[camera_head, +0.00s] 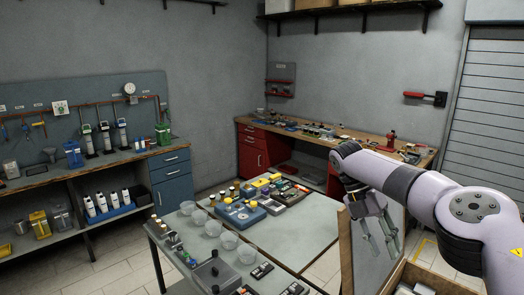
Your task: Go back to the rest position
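My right arm comes in from the right edge, pale purple with dark joints. My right gripper (384,249) points down in front of a tilted grey panel (352,262) at the lower right. Its two grey fingers look spread apart, with nothing visible between them. I cannot tell whether it touches the panel. My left gripper and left arm are not in view.
A grey table (302,232) holds several clear bowls (229,240), a blue device (240,214) and small parts. A wooden-edged box (412,276) is below my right arm. Workbenches line the walls, with a red cabinet (252,155) at the back. Tiled floor (110,272) is clear at left.

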